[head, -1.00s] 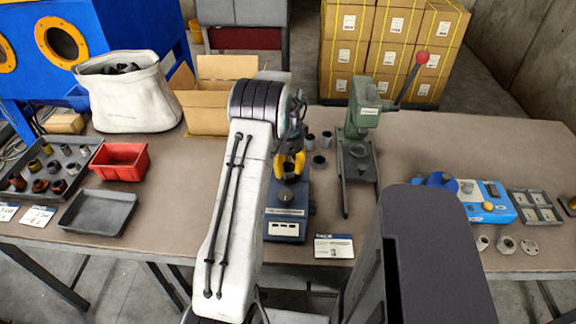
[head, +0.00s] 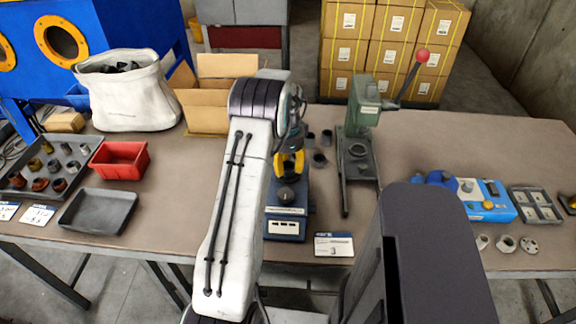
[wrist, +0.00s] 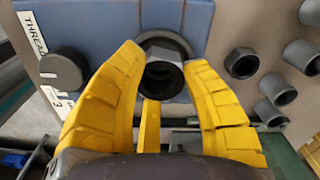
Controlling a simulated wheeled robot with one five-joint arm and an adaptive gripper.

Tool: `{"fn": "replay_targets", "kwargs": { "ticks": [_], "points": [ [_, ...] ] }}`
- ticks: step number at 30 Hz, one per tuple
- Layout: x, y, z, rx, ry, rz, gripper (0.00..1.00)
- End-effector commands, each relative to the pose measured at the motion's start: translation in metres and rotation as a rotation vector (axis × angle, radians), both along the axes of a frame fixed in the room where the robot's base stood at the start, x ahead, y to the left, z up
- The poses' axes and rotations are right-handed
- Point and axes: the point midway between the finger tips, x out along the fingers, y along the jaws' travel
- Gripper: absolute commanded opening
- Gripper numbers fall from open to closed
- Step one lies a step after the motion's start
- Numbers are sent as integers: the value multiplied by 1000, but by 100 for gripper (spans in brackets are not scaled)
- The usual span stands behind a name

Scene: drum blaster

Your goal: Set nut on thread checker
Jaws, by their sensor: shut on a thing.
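The thread checker (head: 286,226) is a blue box on the table, partly hidden behind my arm in the head view. In the wrist view its blue top (wrist: 105,35) shows, with a dark round knob (wrist: 63,70) at the left and a grey round seat under the nut. My gripper (head: 289,163) has yellow fingers, also seen in the wrist view (wrist: 165,72). It is shut on a dark hex nut (wrist: 170,50) with an open bore. The nut is over the round seat; I cannot tell whether it touches it.
Several dark nuts and sleeves (wrist: 242,63) stand right of the checker. A green press (head: 362,125) with a red-knobbed lever is further right. A label card (head: 334,245) lies at the table's front edge. A red bin (head: 120,160) and grey trays (head: 98,212) are at the left.

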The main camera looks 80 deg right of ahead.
Motion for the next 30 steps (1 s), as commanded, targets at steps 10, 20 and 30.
{"fn": "replay_targets", "kwargs": {
  "ticks": [10,20,30],
  "points": [
    [0,0,0,-1,0,0,6],
    [0,0,-4,-1,0,0,6],
    [0,0,-10,0,0,0,6]
  ]
}}
